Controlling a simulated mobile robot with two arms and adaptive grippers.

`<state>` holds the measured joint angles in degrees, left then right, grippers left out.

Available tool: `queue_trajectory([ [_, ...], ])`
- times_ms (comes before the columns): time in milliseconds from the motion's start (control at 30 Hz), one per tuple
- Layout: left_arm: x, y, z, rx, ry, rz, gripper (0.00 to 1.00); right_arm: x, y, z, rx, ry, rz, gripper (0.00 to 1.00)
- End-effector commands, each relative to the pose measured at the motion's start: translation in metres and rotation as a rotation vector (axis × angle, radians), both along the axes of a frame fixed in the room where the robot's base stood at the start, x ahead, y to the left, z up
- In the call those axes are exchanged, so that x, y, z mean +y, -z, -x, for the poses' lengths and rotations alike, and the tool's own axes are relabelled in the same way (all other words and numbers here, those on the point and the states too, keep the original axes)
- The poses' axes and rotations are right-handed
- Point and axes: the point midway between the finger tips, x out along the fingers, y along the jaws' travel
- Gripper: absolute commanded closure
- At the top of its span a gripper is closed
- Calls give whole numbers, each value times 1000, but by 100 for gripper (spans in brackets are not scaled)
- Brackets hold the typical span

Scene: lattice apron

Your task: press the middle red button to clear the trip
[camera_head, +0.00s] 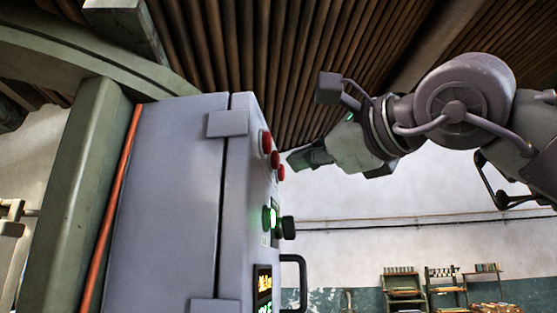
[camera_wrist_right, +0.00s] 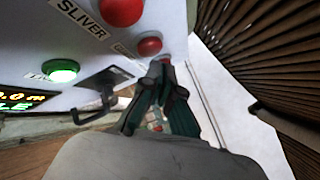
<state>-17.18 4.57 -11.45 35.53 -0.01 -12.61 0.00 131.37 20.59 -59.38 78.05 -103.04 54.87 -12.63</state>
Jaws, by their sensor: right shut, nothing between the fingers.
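A grey control cabinet (camera_head: 175,190) has a row of three red buttons on its panel. The middle red button (camera_head: 275,160) sits between two others; in the right wrist view it (camera_wrist_right: 150,46) is up and slightly left of the fingertips. The outer red buttons are a larger one (camera_wrist_right: 122,11) and a far one (camera_wrist_right: 165,60). My right gripper (camera_head: 292,158) is shut and empty, its tips a little off the panel beside the buttons. In the right wrist view the fingertips (camera_wrist_right: 159,70) overlap the lower edge of the far button; contact cannot be told. My left gripper is out of view.
A lit green button (camera_wrist_right: 61,71), a black handle (camera_wrist_right: 103,88) and a display (camera_wrist_right: 22,99) are on the same panel. Ribbed brown cladding (camera_head: 270,50) is overhead. Shelves (camera_head: 405,290) stand far behind. The space right of the panel is open.

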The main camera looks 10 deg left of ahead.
Motion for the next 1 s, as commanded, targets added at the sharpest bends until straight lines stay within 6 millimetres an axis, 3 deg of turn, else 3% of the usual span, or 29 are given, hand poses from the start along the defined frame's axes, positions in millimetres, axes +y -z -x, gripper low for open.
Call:
queue_trajectory([
  [333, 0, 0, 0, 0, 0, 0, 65, -4, 0, 0, 1, 1, -1, 100],
  [800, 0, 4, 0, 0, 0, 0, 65, -47, 0, -1, 1, 2, -2, 100],
  [1000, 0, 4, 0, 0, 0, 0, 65, -50, 0, 0, 0, 0, 0, 100],
])
